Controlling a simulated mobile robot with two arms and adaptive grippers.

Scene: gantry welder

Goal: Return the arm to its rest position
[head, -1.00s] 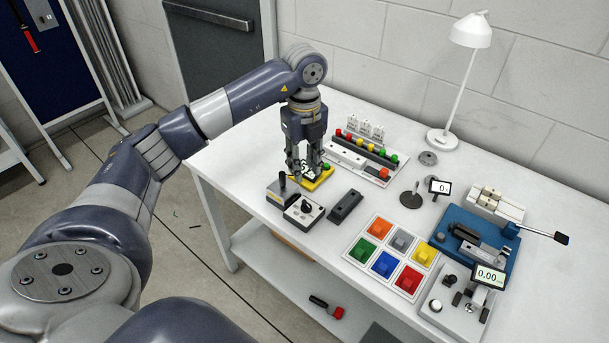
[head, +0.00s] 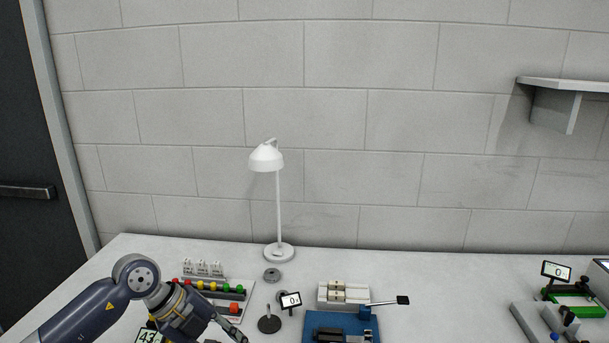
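My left arm comes in from the lower left in the head view, its grey-blue links bent at a round joint above the white table (head: 106,262). My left gripper (head: 222,334) hangs low at the bottom edge, tilted to the right. Part of it is cut off by the frame, so I cannot tell whether its fingers are open or shut, or whether it holds anything. My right gripper is not in view.
A panel with coloured buttons (head: 243,286) stands just behind the gripper. A white lamp (head: 267,158), a small readout (head: 291,300) and a blue fixture with a lever (head: 318,321) are to the right. A wall shelf (head: 566,85) is at upper right. Bare tabletop lies between the fixture and the right-hand devices.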

